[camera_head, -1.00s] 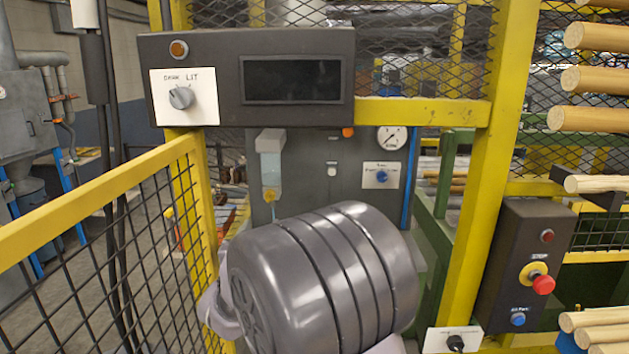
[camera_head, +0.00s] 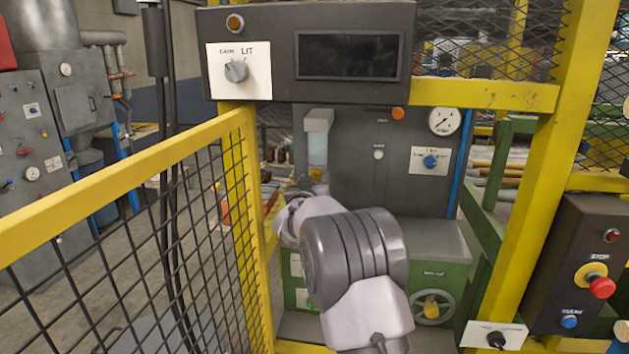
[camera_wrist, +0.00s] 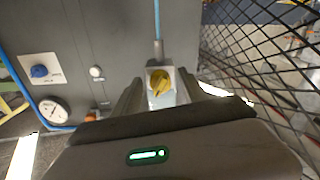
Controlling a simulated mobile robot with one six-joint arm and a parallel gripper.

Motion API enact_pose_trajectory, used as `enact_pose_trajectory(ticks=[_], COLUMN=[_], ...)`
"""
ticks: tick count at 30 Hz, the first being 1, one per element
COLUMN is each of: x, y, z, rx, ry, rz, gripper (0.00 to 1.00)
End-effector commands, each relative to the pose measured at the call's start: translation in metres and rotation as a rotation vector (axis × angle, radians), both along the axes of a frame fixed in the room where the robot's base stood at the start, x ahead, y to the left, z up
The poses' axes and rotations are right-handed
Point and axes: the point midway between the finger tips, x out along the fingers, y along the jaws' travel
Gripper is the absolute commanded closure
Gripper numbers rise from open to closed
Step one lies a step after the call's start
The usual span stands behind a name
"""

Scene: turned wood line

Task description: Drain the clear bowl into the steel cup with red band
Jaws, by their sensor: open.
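The clear bowl (camera_head: 317,147) hangs upright on the dark grey panel in the head view. Whether it holds liquid is too small to tell. In the wrist view, which appears upside down, a yellow drain knob (camera_wrist: 159,82) with a blue tube (camera_wrist: 157,22) shows between the jaws. My gripper (camera_wrist: 160,74) is open, with one dark finger on each side of the knob. I cannot tell whether either finger touches it. In the head view my gripper (camera_head: 312,186) is just below the bowl, mostly hidden by my arm. The steel cup with red band is not seen.
A yellow mesh fence (camera_head: 130,165) stands at the left, and a yellow post (camera_head: 545,170) at the right. A control box (camera_head: 355,55) overhangs the bowl. A pressure gauge (camera_head: 444,121) and blue knob (camera_head: 430,161) are to its right. A stop-button box (camera_head: 583,265) is far right.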

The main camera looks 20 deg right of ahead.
Motion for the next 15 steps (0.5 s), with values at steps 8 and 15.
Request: enact_pose_trajectory(ticks=[8, 15], x=[-0.0003, -0.0004], y=[0.0002, 0.0003], z=[0.0004, -0.0001], rx=[0.000, 0.006], ry=[0.000, -0.005], rz=[0.000, 0.000], gripper=[0.75, 1.00])
